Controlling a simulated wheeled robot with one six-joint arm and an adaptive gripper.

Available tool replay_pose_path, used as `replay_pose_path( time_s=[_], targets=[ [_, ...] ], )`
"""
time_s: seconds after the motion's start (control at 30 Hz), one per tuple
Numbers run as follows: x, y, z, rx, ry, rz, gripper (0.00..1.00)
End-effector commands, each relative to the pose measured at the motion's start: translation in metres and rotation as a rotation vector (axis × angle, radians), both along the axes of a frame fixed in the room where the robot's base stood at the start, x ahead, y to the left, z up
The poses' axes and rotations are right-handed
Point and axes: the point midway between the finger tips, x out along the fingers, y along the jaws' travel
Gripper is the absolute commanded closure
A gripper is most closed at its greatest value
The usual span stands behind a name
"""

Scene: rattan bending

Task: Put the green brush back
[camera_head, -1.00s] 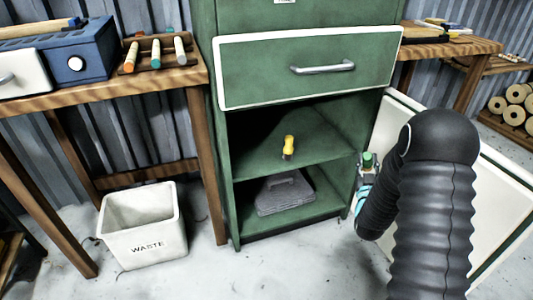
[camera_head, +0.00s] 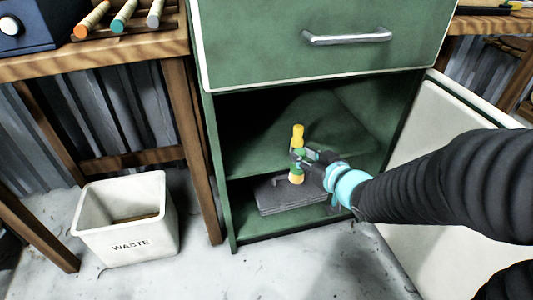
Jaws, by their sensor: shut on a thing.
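My gripper (camera_head: 299,158) is shut on the green brush (camera_head: 300,153) in front of the cabinet's open compartment. The brush looks upright, with its green part between the fingers and a tan end (camera_head: 296,178) below them. Much of it is hidden by the fingers. I cannot tell whether the held brush touches the shelf.
The green cabinet's white-edged drawer (camera_head: 330,45) is shut above the opening. The open door (camera_head: 425,190) stands on the right. A grey case (camera_head: 288,200) lies on the bottom shelf. A white waste bin (camera_head: 125,220) stands on the floor at left, below a wooden bench (camera_head: 100,60).

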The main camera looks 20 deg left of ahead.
Motion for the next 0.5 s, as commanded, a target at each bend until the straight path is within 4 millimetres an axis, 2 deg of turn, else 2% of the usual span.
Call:
replay_pose_path(
  time_s=[0.1, 0.2, 0.37, 0.5],
  targets=[
    [-0.018, 0.004, -0.006, -0.013, 0.029, 0.025, 1.00],
    [-0.022, 0.006, -0.006, -0.017, 0.042, 0.034, 1.00],
    [-0.013, 0.020, -0.004, -0.018, 0.049, 0.038, 1.00],
    [0.006, 0.039, -0.008, -0.018, 0.044, 0.038, 1.00]
  ],
)
